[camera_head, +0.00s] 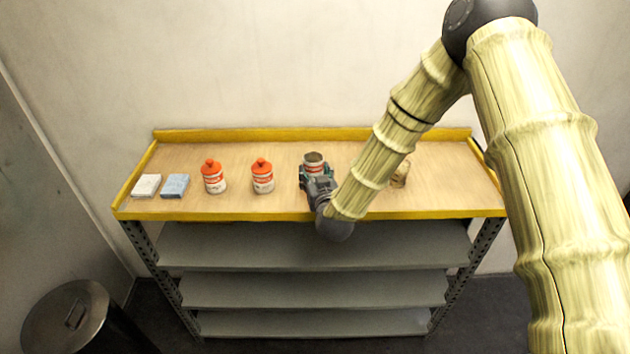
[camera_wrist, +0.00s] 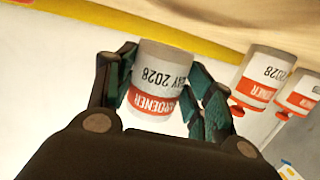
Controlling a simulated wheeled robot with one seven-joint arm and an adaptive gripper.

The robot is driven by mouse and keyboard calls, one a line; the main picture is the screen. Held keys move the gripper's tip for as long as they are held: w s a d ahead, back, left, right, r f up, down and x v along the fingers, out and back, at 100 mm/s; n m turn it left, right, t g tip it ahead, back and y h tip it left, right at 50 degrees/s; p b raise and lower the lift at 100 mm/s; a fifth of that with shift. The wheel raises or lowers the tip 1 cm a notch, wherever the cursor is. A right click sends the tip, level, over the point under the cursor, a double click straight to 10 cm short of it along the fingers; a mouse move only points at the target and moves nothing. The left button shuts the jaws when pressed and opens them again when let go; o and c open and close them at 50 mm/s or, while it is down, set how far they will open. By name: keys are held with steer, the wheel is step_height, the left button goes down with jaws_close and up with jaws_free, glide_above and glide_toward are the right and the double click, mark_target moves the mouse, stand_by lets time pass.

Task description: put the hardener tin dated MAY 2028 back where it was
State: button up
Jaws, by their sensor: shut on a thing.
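The nearer tin (camera_wrist: 264,76) also shows "2028".
The wooden bench top (camera_head: 290,206) has a yellow rim (camera_head: 240,134). A white pad (camera_head: 146,185) and a blue pad (camera_head: 174,186) lie at its left end. A brown item (camera_head: 401,175) is partly hidden behind my arm. Grey shelves (camera_head: 320,290) are below; a lidded bin (camera_head: 70,315) stands lower left.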

steer(key=shift+f+p, duration=0.95)
steer(key=shift+f, duration=0.75)
steer(key=shift+f, duration=0.2)
steer(key=o, duration=1.1)
steer(key=shift+r, duration=0.1)
steer(key=shift+r, duration=0.2)
steer(key=shift+b+v, duration=2.25)
steer(key=shift+v, duration=3.75)
